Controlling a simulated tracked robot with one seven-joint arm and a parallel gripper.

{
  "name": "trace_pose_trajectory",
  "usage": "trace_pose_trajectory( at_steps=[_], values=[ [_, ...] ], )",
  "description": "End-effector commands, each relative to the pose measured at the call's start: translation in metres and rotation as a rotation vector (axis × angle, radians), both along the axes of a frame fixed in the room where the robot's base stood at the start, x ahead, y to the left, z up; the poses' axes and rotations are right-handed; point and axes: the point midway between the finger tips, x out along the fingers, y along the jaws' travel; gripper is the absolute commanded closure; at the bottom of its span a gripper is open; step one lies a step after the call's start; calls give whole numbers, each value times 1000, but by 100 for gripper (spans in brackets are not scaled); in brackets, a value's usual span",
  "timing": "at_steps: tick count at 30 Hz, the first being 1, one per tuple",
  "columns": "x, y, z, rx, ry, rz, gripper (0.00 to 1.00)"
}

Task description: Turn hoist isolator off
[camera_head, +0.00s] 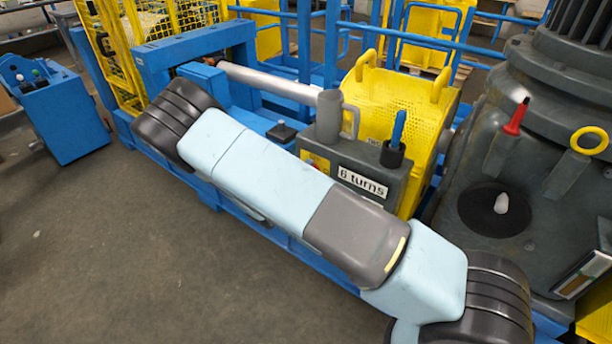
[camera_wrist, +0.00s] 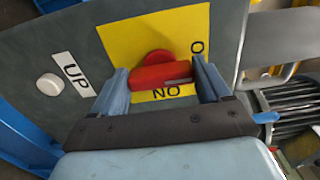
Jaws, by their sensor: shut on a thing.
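The hoist isolator is a red rotary handle (camera_wrist: 162,76) on a yellow plate (camera_wrist: 118,37) in the wrist view. The plate carries the marks "NO" (ON, seen upside down) below the handle and "O" at its upper right. The handle's bar lies roughly crosswise in the picture, with a rounded red part above it. My gripper (camera_wrist: 162,80) has one finger on each side of the handle and is shut on it.
A grey panel holds the plate, with an "UP" label (camera_wrist: 75,73) and a white button (camera_wrist: 49,84) to its left. In the head view a grey box marked "6 turns" (camera_head: 362,184) and a yellow perforated guard (camera_head: 400,105) stand behind my arm. Open floor (camera_head: 130,260) lies at left.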

Motion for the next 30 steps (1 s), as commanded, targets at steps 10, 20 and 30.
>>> trace_pose_trajectory(
  at_steps=[10, 20, 30],
  values=[
    [5, 1, 3, -17, 8, 4, 54],
    [4, 0, 2, -17, 9, 3, 12],
    [1, 0, 1, -17, 12, 1, 0]
  ],
)
